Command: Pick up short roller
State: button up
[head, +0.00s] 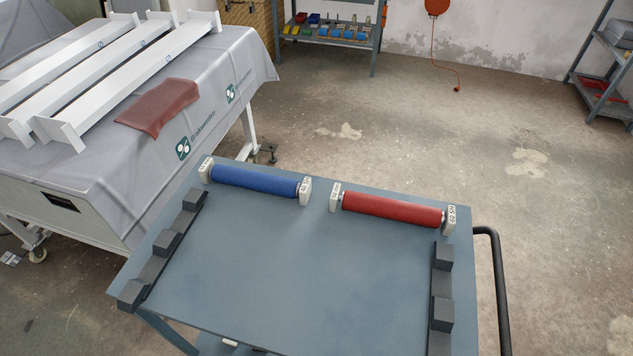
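Two rollers lie along the far edge of the grey-blue cart top (300,270). The blue roller (254,181) is on the left and sits between two white end blocks with dark lettering. The red roller (392,208) is on the right, between two similar white end blocks. The blue one looks slightly shorter than the red one. A gap separates the two rollers. My gripper is not in view.
Dark notched racks stand along the cart's left (164,248) and right (441,300) sides; the middle is clear. A black handle (500,290) is at the right. A cloth-covered table (150,150) with white beams stands left. Shelves (330,32) stand behind. Floor at right is open.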

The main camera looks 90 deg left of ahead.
aim_at(208, 171)
jog(key=i, duration=2.2)
jog(key=u, duration=3.1)
jog(key=i, duration=3.95)
jog(key=z, duration=3.15)
jog(key=k, duration=1.75)
